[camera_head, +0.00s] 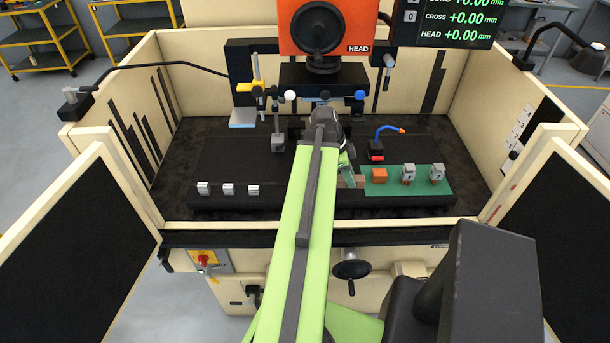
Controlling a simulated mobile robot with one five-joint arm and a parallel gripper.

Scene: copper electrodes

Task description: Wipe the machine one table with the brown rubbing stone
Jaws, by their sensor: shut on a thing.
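The machine table (235,160) is a dark, flat slab inside the open cream machine enclosure. My gripper (349,180) points down over the front right of the table, just left of the green mat. It is shut on a small brown block, the brown rubbing stone (360,181), which shows only partly beside the fingers. The stone is low, at or close to the table surface; I cannot tell whether it touches. My green arm hides the middle of the table.
Several small blocks, including a copper-coloured one (379,174), sit on the green mat (392,189). Three silver blocks (228,189) stand at the front left. A dial stand (278,142) and a blue-hosed nozzle base (376,147) stand farther back. The orange head (350,40) hangs behind.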

